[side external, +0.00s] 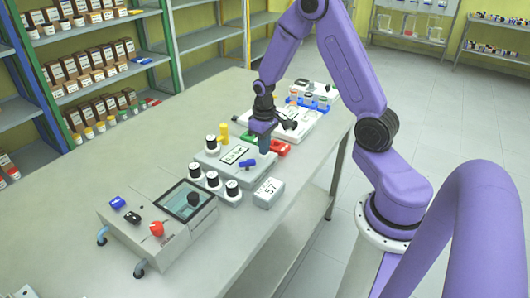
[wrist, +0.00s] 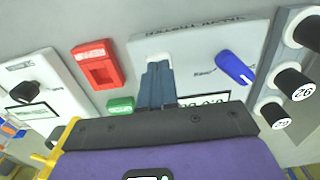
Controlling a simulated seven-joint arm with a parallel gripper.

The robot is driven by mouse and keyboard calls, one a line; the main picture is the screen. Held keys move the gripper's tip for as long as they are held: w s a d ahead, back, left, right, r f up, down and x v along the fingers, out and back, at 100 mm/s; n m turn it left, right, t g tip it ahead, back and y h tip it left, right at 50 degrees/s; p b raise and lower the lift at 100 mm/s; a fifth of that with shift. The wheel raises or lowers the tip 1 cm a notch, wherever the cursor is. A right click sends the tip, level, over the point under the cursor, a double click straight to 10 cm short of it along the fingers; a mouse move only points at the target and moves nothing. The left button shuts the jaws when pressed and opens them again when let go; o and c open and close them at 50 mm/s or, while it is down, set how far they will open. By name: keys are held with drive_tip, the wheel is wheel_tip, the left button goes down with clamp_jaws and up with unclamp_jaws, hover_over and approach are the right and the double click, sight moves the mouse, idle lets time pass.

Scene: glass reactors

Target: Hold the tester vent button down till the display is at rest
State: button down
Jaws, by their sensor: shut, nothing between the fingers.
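The tester (side external: 212,170) is a pale grey box on the bench with a white display (side external: 238,154) on top. The display's digits are too small to read surely, and in the wrist view my gripper partly covers the display (wrist: 212,98). A blue lever (side external: 249,163) sits on the tester's top; it also shows in the wrist view (wrist: 235,67). My gripper (side external: 264,150) points down at the tester's far end, fingers together and empty. In the wrist view its fingertips (wrist: 156,62) are over the tester's top face. No vent button shows; contact cannot be told.
Red (wrist: 97,65) and green (wrist: 120,105) pieces lie beside the tester. Black-topped weights (side external: 213,180) stand along its near side. A white block marked 57 (side external: 268,193) and a grey console (side external: 160,225) are nearer.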

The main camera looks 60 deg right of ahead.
drive_tip(key=shift+r, duration=3.4)
drive_tip(key=s+a+r+n, duration=0.3)
drive_tip(key=s+a, duration=0.1)
drive_tip(key=a, duration=0.5)
drive_tip(key=s+a+r+n, duration=0.2)
drive_tip(key=s+a+n, duration=0.2)
drive_tip(key=s, duration=0.6)
drive_tip(key=s+a+r+n, duration=0.2)
drive_tip(key=s+a+n, duration=0.3)
drive_tip(key=s, duration=0.6)
drive_tip(key=shift+a+r+n, duration=0.2)
drive_tip(key=shift+r+n, duration=0.1)
drive_tip(key=shift+r, duration=0.05)
drive_tip(key=shift+w, duration=0.1)
